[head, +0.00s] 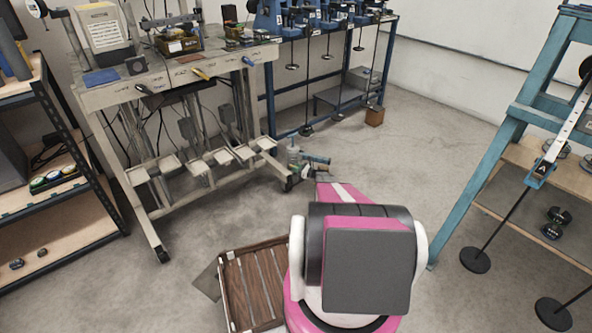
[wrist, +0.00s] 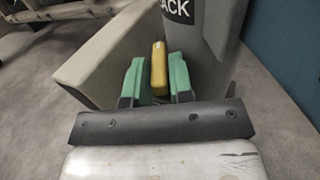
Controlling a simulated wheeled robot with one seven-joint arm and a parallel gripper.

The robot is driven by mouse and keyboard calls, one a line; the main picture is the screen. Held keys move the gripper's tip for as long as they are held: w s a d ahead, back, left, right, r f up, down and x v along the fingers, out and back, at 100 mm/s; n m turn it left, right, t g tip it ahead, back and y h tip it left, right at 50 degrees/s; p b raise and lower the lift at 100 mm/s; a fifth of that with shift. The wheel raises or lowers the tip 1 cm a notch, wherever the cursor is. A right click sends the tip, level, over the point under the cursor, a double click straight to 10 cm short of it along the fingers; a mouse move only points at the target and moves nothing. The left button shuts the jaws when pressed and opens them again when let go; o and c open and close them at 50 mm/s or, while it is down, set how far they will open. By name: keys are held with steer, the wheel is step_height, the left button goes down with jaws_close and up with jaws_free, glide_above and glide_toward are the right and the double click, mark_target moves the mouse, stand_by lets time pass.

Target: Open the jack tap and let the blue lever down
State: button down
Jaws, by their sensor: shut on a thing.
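In the wrist view, my gripper (wrist: 157,78) has its green fingers on either side of a small yellow tap (wrist: 158,58) and is shut on it. The tap stands close in front of the grey jack (wrist: 208,42), a tall rounded body with a black label ending in "ACK". In the head view, small grey and teal shapes show on the floor beyond my pink arm, by the bench's right leg; details there are too small to tell. I cannot pick out a blue lever for certain.
A grey bench (head: 170,80) with several pedals stands at the left back. A blue stand (head: 540,100) on the right carries a white beam (head: 563,130) and hanging weights (head: 475,260). A slatted wooden crate (head: 255,285) lies beside my base. Floor is clear at centre right.

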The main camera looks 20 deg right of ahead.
steer(key=c, duration=1.1)
jaws_free()
steer(key=shift+d, duration=0.1)
steer(key=shift+w, duration=0.1)
steer(key=shift+m+t+h, duration=0.3)
